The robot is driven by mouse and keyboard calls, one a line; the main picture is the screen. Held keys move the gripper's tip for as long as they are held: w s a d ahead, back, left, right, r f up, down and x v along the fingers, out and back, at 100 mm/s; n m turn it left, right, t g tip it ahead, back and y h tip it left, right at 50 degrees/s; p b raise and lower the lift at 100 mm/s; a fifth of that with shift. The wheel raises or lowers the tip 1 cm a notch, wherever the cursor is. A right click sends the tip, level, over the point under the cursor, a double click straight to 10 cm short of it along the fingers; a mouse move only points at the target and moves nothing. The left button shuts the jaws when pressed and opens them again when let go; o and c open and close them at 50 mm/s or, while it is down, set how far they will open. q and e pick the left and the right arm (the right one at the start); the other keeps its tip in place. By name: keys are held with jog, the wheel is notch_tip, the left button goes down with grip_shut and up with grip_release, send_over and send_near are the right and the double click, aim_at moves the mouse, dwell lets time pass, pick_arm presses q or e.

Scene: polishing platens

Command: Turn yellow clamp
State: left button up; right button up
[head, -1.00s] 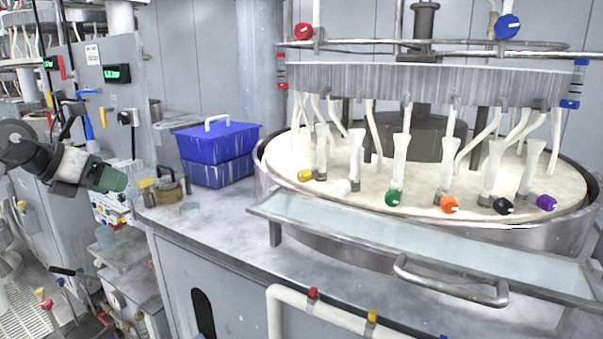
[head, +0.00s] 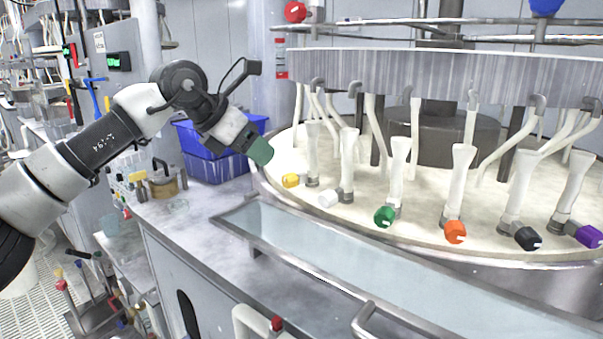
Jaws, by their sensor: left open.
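The yellow clamp (head: 291,181) is a small knob at the foot of a pale upright tube, at the left side of the round cream platen (head: 420,200). My left arm comes in from the left. Its gripper (head: 262,152) has green-tipped fingers and hangs just left of and above the yellow clamp, apart from it in the picture. The gripper is open and I see nothing in it. The gap between the fingers is hard to make out from here. My right gripper does not show.
White (head: 328,199), green (head: 384,216), orange (head: 455,232), black (head: 527,238) and purple (head: 589,236) clamps line the platen's front edge. A glassy metal-framed tray (head: 330,255) runs in front. A blue box (head: 212,168) stands behind my left gripper. Hoses hang from the ring above.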

aim_at(287, 177)
pick_arm(q)
jog(key=shift+p+x, duration=0.6)
jog(key=shift+x, duration=4.45)
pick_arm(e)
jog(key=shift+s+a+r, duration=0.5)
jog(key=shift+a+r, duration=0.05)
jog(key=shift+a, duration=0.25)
